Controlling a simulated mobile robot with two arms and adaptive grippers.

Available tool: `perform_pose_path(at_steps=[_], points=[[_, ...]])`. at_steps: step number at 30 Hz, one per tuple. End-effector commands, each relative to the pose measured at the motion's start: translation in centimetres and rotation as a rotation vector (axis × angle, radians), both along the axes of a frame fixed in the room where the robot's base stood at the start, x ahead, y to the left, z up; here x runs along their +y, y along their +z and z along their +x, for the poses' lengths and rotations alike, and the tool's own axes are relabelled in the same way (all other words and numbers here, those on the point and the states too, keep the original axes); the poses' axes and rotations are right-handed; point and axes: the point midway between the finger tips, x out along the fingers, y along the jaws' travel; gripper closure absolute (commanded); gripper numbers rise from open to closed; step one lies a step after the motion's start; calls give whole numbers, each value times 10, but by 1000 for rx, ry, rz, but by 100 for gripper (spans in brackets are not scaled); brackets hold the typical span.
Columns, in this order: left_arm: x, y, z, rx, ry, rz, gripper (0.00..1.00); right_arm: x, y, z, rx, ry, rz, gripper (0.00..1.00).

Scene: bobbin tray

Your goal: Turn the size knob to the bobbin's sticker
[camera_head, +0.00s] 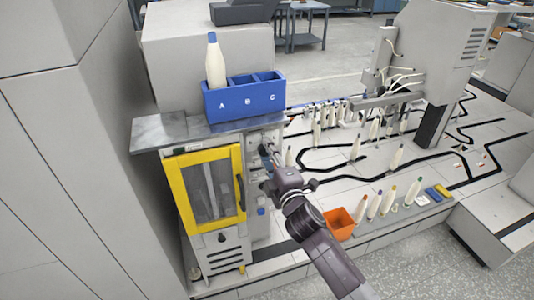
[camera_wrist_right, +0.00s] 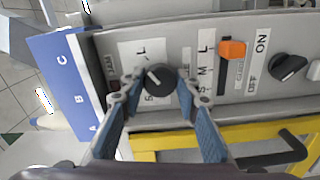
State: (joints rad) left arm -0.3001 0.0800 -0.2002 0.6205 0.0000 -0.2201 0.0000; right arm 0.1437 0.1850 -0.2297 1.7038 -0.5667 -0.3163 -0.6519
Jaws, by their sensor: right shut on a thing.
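A black round knob (camera_wrist_right: 158,80) sits on a white label plate in the right wrist view. An "L" shows at the plate's upper left; the other marks are partly hidden by the fingers. My right gripper (camera_wrist_right: 157,90) is shut on this knob, one finger on each side. In the head view my right gripper (camera_head: 267,154) reaches the machine's control panel and hides the knob. A white bobbin with a blue top (camera_head: 215,64) stands upright in compartment A of the blue box (camera_head: 240,103). I cannot make out its sticker. My left gripper is not in view.
Right of the knob are an orange slider (camera_wrist_right: 232,48) beside S, M, L letters and another black knob (camera_wrist_right: 289,68). An orange bin (camera_head: 341,226) and several bobbins stand to the right.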

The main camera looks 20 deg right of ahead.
Motion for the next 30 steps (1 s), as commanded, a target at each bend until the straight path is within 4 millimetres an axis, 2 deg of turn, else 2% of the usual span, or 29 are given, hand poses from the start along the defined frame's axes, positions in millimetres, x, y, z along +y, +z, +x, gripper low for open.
perform_pose_path(at_steps=[9, 23, 24, 28, 30], points=[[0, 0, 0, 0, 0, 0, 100, 0, -1, 0, 5, 0, 92, 95], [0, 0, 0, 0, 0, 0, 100, 0, -1, 0, 5, 0, 102, 95], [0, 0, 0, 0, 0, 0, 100, 0, -1, 0, 5, 0, 102, 67], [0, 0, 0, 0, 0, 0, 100, 0, -1, 0, 5, 0, 102, 53], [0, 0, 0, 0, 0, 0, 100, 0, -1, 0, 5, 0, 102, 53]])
